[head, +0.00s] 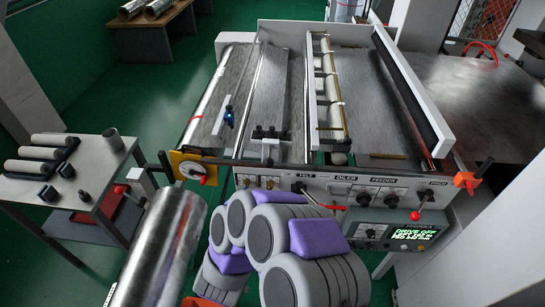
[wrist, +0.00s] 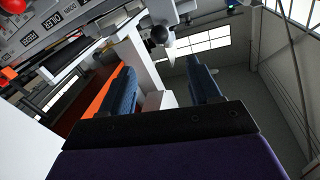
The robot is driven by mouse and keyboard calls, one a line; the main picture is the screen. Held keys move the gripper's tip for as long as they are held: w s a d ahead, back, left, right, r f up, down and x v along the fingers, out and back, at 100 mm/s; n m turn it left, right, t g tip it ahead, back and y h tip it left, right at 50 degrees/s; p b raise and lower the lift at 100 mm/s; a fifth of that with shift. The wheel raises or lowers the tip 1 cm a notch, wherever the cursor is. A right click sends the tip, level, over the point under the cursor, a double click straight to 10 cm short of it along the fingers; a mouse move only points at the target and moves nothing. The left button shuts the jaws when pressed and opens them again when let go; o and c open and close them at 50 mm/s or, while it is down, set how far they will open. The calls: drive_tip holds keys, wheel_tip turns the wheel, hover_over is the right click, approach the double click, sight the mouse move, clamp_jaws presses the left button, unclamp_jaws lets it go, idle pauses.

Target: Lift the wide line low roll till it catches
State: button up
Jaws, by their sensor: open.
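The line (head: 275,95) is a wide machine with grey plates and long rolls running front to back. A bright roll (head: 212,95) lies along its left side, and a pale roll with collars (head: 331,85) lies near the middle. I cannot tell which is the low roll. The front panel (head: 345,190) carries labels such as OILER and FEEDER, knobs and red-tipped levers. My gripper (wrist: 161,75) is open and empty in the wrist view, its two dark blue fingers apart. A black ball knob (wrist: 160,34) shows beyond them. In the head view my arm's bulk hides the gripper.
A side table (head: 85,185) at left holds several pale rolls. A green screen (head: 407,231) reads DRIVE OFF. An orange handle (head: 466,180) is at the panel's right end. Green floor is open behind the table.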

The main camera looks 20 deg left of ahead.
sight(270, 157)
drive_tip(key=w, duration=1.1)
drive_tip(key=w+p, duration=0.1)
drive_tip(key=w, duration=0.5)
drive_tip(key=shift+w+a, duration=0.1)
drive_tip(key=shift+a, duration=0.2)
drive_tip(key=shift+c, duration=0.2)
clamp_jaws()
idle(0.4)
